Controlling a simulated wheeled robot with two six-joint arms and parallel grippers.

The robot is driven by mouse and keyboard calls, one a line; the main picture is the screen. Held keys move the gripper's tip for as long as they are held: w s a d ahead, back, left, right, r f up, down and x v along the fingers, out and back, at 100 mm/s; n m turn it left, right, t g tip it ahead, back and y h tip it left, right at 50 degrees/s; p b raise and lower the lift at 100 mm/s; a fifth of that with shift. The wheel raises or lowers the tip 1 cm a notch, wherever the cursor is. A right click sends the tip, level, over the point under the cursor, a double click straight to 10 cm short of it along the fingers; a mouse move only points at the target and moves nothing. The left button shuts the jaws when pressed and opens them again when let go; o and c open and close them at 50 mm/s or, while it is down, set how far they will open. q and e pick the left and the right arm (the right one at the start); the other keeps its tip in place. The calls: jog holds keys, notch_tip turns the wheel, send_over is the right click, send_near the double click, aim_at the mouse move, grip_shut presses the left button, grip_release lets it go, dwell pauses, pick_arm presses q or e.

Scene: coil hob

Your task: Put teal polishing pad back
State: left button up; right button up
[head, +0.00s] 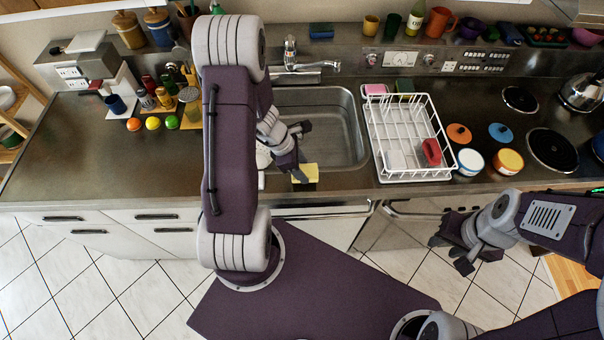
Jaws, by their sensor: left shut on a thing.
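My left gripper (297,167) is low over the front edge of the sink (335,110), shut on a yellow pad (311,173). The arm and fingers hide part of this pad, and I cannot see a teal side on it. No pad is clearly teal: a blue pad (321,30) lies on the back ledge, and a dark green pad (404,85) lies behind the dish rack. My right gripper (456,248) hangs in front of the counter, over the floor. It looks open and empty.
A white dish rack (408,130) with a red item stands right of the sink. A pink pad (376,89) lies behind it. Pots and lids sit near the coil hob (552,149). Bottles and fruit stand left. The left counter (90,160) is clear in front.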

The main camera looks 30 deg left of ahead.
pick_arm(q)
notch_tip(320, 180, down, 4)
jog(key=shift+s+d+r+b, duration=0.1)
jog(key=shift+s+d+b, duration=0.05)
jog(key=shift+b, duration=0.65)
jog(key=shift+f, duration=0.2)
jog(key=o, duration=1.3)
jog(key=p+v, duration=0.4)
jog(key=v, duration=0.8)
jog(key=s+d+r+m+g+y, duration=0.1)
jog(key=s+d+r+m+y, duration=0.3)
jog(key=m, duration=0.8)
jog(key=s+d+r+m, duration=0.25)
jog(key=d+m, duration=0.35)
jog(key=m, duration=0.6)
jog(key=f+b, duration=0.5)
jog(key=w+f+b, duration=0.1)
jog(key=f+b, duration=0.1)
jog(key=f, duration=0.1)
jog(key=shift+w+a+b, duration=0.1)
jog(key=shift+a+b, duration=0.25)
jog(key=shift+b, duration=0.05)
